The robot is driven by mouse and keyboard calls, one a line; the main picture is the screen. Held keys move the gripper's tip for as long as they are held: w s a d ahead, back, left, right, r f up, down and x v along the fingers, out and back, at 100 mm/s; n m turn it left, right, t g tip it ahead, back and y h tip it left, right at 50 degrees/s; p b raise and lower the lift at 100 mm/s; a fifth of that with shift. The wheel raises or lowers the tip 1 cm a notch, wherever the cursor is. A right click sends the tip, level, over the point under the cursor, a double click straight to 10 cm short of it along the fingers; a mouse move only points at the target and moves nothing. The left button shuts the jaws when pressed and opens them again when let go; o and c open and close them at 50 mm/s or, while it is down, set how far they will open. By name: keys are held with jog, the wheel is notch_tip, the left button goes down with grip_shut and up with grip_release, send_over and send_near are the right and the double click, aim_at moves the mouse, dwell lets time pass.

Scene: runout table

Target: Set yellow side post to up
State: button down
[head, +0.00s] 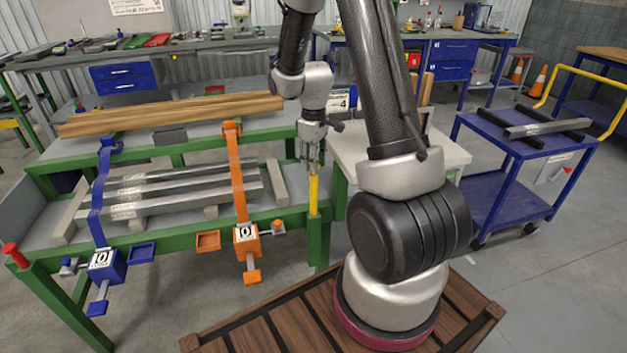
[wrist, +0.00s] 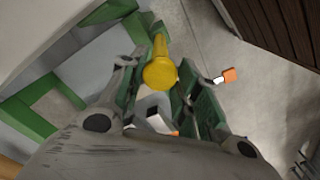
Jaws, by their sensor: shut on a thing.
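The yellow side post (head: 313,195) stands upright at the right front corner of the green runout table (head: 318,238) in the head view. My gripper (head: 312,162) points down at the top of the post, with its fingers around it. In the wrist view the round yellow top of the post (wrist: 160,73) lies between the two green-padded fingers of my gripper (wrist: 158,88). The gripper is shut on the post. The lower end of the post is partly hidden by the table frame.
Metal bars (head: 175,190) lie across the table, held by a blue strap (head: 100,205) and an orange strap (head: 237,180). Wooden beams (head: 170,115) lie behind. An orange ratchet (head: 247,242) hangs left of the post. A blue cart (head: 500,190) stands right.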

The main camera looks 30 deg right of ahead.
notch_tip(320, 180, up, 8)
jog(key=shift+r, duration=0.1)
dwell(0.4)
jog(key=c, duration=1)
grip_release()
jog(key=shift+c, duration=0.2)
notch_tip(320, 180, up, 12)
